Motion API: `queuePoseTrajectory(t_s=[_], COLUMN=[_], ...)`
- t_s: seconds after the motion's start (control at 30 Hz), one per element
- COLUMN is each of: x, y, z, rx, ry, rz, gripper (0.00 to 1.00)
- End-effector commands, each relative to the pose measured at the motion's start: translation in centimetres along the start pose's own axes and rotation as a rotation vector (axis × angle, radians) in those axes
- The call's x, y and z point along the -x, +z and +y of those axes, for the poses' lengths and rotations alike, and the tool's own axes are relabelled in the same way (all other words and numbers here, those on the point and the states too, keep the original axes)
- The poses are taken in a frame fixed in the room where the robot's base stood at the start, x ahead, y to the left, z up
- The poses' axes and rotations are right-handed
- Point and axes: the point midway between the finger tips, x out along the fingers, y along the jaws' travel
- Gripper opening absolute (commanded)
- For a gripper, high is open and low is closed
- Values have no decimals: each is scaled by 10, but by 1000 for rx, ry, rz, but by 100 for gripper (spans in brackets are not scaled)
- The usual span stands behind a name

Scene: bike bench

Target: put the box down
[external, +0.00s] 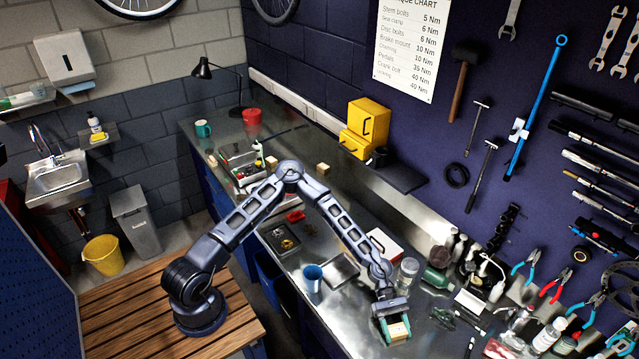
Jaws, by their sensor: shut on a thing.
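My gripper (394,324) is at the lower middle of the external view, over the near part of the metal bench (349,315). It is shut on a small tan box (398,332), which shows between its green-tipped fingers. I cannot tell whether the box touches the bench top or hangs just above it.
A blue cup (313,278) and a flat metal tray (339,269) stand left of my gripper. A clear jar (407,270), a green bottle (436,277) and several other bottles stand behind it. A white-and-red box (383,245) lies farther back. Small tools crowd the right.

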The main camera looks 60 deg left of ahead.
Motion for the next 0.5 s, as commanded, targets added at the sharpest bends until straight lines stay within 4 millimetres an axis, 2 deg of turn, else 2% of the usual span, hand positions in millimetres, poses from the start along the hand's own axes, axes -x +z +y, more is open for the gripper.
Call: queuePoseTrajectory(t_s=[0.33, 0.37, 0.43, 0.5], x=[-1, -1, -1, -1], y=[-2, -2, -2, -2], z=[0, 0, 0, 0], rx=[1, 1, 1, 1], ry=[0, 0, 0, 0], rz=[0, 0, 0, 0], gripper=[30, 60, 74, 76])
